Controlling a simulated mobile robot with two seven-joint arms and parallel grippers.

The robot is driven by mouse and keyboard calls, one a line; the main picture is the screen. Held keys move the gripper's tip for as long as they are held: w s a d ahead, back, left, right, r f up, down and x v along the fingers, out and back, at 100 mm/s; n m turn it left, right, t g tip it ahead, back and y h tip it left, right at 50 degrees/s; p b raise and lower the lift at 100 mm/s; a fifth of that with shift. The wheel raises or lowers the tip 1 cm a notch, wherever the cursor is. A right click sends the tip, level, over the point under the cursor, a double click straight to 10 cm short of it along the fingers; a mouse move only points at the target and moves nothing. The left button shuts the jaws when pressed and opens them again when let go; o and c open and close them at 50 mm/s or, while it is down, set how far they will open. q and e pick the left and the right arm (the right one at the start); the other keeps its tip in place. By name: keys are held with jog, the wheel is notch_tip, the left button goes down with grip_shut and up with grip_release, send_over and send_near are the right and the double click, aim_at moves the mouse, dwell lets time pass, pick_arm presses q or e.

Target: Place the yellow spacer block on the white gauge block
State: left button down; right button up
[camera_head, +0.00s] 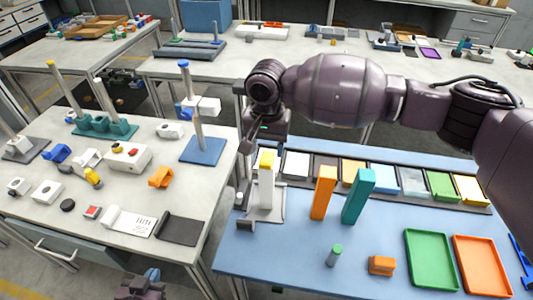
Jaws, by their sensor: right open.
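The yellow spacer block (266,160) is on top of the upright white gauge block (266,187), which stands on a grey fixture (273,214) at the left end of the blue-topped table. My right gripper (259,143) is open, just above and slightly left of the yellow block; I cannot tell whether it touches it. A dark purple part of my left arm (140,289) shows at the bottom edge, and the state of its gripper cannot be made out.
Tall orange (323,193) and teal (357,196) blocks stand right of the fixture. A row of coloured trays (412,181) lies behind them. A small green-topped cylinder (334,256), an orange block (381,265) and green (431,259) and orange (481,265) trays are in front.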

aim_at(267, 159)
pick_arm(q)
jog(key=shift+s, duration=0.3)
pick_arm(e)
notch_tip(267, 159, up, 9)
jog(key=shift+f, duration=0.2)
pick_arm(q)
jog(key=shift+w, duration=0.1)
pick_arm(e)
jog(key=shift+f, duration=0.1)
